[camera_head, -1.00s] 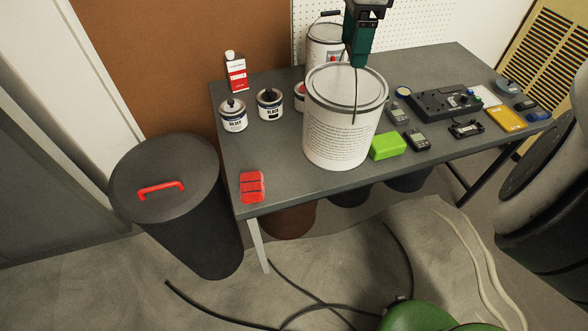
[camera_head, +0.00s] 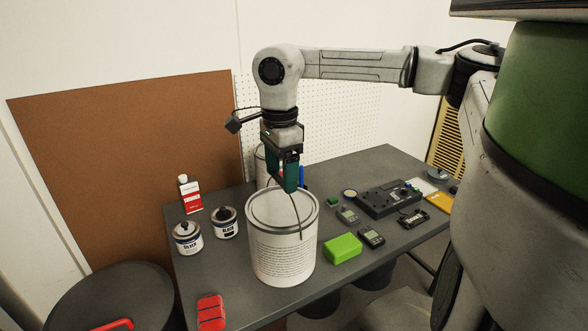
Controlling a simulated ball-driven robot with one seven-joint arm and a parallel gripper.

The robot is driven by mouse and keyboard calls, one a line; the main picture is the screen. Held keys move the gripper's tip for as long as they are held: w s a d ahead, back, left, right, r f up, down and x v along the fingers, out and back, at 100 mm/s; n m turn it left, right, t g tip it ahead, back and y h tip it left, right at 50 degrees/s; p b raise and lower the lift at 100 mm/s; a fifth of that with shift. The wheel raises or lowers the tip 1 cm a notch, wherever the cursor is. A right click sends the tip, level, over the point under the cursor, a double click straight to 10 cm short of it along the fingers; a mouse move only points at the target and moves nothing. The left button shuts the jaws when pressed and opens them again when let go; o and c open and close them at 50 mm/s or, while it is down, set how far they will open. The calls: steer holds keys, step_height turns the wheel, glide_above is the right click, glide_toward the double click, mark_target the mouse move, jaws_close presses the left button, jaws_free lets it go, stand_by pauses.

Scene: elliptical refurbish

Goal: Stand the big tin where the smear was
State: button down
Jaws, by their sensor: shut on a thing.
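The big tin (camera_head: 282,250) is a white pail with a grey lid and printed text, upright over the front middle of the table. My gripper (camera_head: 289,190) is above its lid, shut on its thin wire handle, which runs down to the tin's near side. I cannot tell whether the tin's base touches the table. No smear shows; any mark under or behind the tin is hidden.
The grey table (camera_head: 225,275) holds a green sponge (camera_head: 342,249) close right of the tin and a red block (camera_head: 211,312) front left. Small tins (camera_head: 187,238) and a red-and-white bottle (camera_head: 190,195) stand left. Another pail (camera_head: 260,165) is behind. Devices (camera_head: 388,199) lie right.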

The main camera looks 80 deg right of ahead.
mark_target(260, 192)
steer(key=w+d+f, duration=0.2)
steer(key=w+f, duration=0.1)
steer(key=w+d+f+p, duration=0.1)
steer(key=w, duration=0.1)
steer(key=shift+w+d+f, duration=0.1)
steer(key=shift+w+f, duration=0.05)
steer(key=shift+f, duration=0.25)
steer(key=shift+w+d+f, duration=0.35)
steer(key=shift+w+f, duration=0.2)
steer(key=shift+f, duration=0.25)
steer(key=shift+w+d+f, duration=0.1)
steer(key=shift+w+f, duration=0.05)
steer(key=shift+f, duration=0.2)
steer(key=shift+f+p, duration=0.55)
steer(key=shift+f, duration=0.95)
jaws_free()
steer(key=shift+f, duration=0.15)
step_height(260, 192, up, 12)
steer(key=b, duration=0.1)
steer(key=shift+b, duration=0.3)
